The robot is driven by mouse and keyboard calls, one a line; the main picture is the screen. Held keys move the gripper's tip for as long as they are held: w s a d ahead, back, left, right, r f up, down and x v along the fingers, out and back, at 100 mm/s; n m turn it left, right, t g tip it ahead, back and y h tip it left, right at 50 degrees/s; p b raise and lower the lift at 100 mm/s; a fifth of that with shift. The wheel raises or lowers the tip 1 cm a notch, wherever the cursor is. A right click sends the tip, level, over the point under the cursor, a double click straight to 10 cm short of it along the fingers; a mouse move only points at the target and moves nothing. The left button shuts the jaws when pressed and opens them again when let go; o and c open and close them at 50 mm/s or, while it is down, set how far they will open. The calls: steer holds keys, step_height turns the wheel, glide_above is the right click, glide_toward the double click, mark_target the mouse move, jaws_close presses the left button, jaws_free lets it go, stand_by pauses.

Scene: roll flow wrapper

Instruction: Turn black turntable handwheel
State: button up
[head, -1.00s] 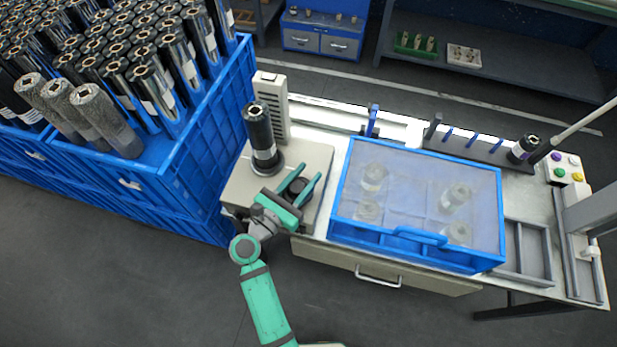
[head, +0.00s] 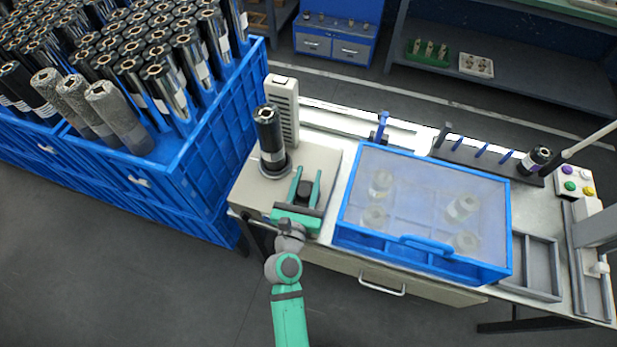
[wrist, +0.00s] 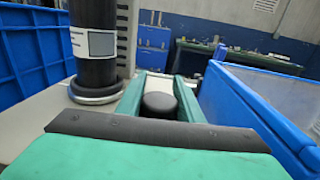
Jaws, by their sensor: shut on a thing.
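The black handwheel (wrist: 159,103) sits on the beige machine top, between the two green fingers of my gripper (wrist: 160,88) in the wrist view. In the head view my gripper (head: 305,186) reaches over the handwheel (head: 304,190) from the front, with its fingers pointing away toward the back. The fingers are closed on the wheel's sides. A black roll (head: 269,138) stands upright on the round dark turntable (head: 275,167), to the left of and behind the handwheel. The roll also shows in the wrist view (wrist: 95,50). The front of the wheel is partly hidden by my gripper's palm.
A clear-lidded blue box (head: 425,268) stands close to the right of my gripper. A large blue crate (head: 213,140) full of rolls is at the left. A beige vented column (head: 283,105) rises behind the roll. Floor in front is open.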

mark_target(303, 198)
steer(key=o, duration=1.1)
steer(key=shift+c, duration=0.2)
steer(key=v, duration=1.1)
